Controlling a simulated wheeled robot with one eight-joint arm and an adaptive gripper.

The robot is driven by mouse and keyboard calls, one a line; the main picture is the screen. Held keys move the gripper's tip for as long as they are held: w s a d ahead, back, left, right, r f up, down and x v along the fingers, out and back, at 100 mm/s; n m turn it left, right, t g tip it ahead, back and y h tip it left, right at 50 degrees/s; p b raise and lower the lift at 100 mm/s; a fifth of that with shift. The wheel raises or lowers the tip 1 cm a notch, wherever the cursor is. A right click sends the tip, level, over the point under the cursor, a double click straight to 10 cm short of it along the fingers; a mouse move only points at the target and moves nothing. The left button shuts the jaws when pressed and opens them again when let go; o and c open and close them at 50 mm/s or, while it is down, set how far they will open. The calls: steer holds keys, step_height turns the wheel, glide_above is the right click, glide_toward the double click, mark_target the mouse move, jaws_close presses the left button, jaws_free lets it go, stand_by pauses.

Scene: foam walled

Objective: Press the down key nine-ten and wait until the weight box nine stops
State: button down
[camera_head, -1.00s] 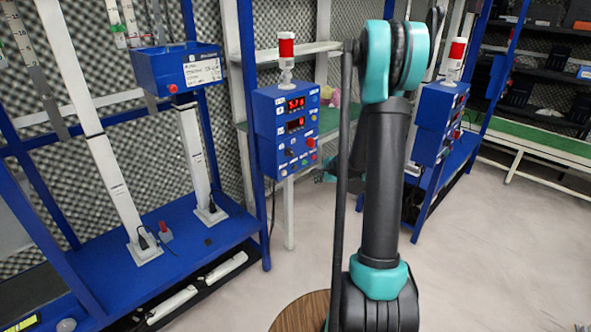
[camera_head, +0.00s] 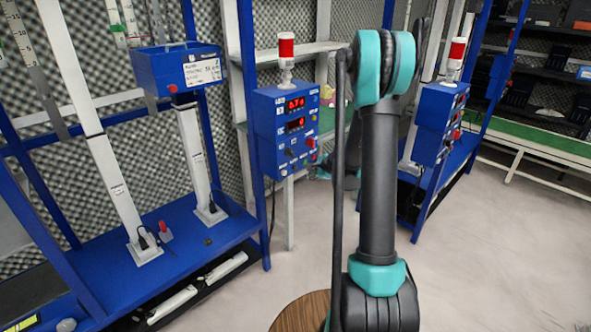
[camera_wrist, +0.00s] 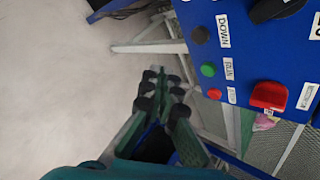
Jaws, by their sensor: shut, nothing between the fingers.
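A blue control box (camera_head: 284,132) with two red displays and a red-and-white lamp stands left of my arm in the head view. The wrist view shows a blue panel (camera_wrist: 275,45) close up and rotated. A dark button (camera_wrist: 201,34) beside the label DOWN is on it, with a green RUN button (camera_wrist: 208,69) and a small red button (camera_wrist: 214,93). My gripper (camera_wrist: 165,85) is shut and empty, apart from the buttons in that picture. A blue box with a white label (camera_head: 180,70), perhaps the weight box, hangs on the left rack; its number is unreadable.
A large red switch (camera_wrist: 268,95) is on the same panel. A second control box (camera_head: 440,122) stands right of my arm. The blue rack base (camera_head: 190,245) fills the lower left. Pale floor (camera_head: 490,260) is clear at the right.

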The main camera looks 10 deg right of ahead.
mark_target(295, 168)
steer(key=shift+w+a, duration=0.8)
steer(key=shift+w, duration=0.35)
steer(key=shift+w+a, duration=0.8)
steer(key=shift+w, duration=0.3)
steer(key=shift+w+a, duration=0.1)
steer(key=shift+w+a, duration=0.2)
steer(key=shift+w, duration=0.05)
